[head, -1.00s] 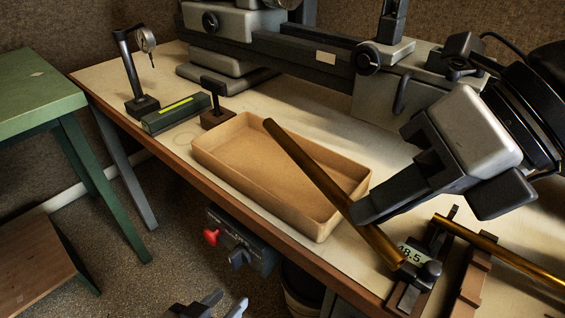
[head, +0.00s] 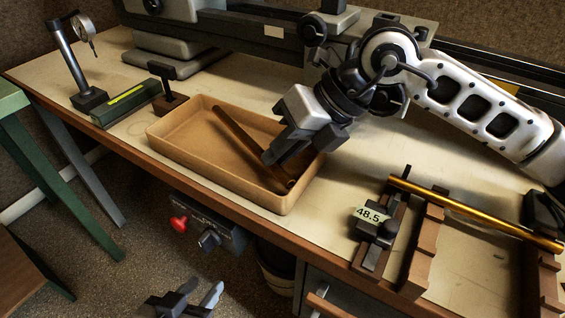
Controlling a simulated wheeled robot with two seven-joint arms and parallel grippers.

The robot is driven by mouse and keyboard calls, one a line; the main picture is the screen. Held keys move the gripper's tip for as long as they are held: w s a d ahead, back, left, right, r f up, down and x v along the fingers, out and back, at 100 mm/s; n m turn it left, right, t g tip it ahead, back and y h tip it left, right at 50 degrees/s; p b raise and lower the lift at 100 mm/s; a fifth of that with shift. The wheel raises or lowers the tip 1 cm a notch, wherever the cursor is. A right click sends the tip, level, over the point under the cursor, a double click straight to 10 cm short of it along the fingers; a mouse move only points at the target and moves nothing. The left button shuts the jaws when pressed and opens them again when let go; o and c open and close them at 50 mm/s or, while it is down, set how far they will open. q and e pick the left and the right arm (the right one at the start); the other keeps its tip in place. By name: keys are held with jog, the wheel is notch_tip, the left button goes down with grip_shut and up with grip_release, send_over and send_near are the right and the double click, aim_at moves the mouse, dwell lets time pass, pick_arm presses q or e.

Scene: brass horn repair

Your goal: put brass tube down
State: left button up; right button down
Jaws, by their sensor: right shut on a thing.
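A dark brass tube (head: 236,130) is in the tan tray (head: 182,165), slanting from the far wall toward the near right corner. My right gripper (head: 270,157) is shut on the tube near its middle, inside the right half of the tray. The fingers hide part of the tube, and I cannot tell whether its whole length rests on the tray floor. My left gripper (head: 203,290) is low at the bottom edge, in front of the bench, with its fingers apart and empty.
A dial indicator stand (head: 66,62) and a green level (head: 127,103) stand left of the tray. A lathe (head: 270,35) runs along the back.

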notch_tip(320, 180, down, 3)
jog(key=shift+f, duration=0.2)
jog(key=c, duration=1.7)
grip_release()
jog(key=v, duration=1.2)
jog(key=shift+r, duration=0.1)
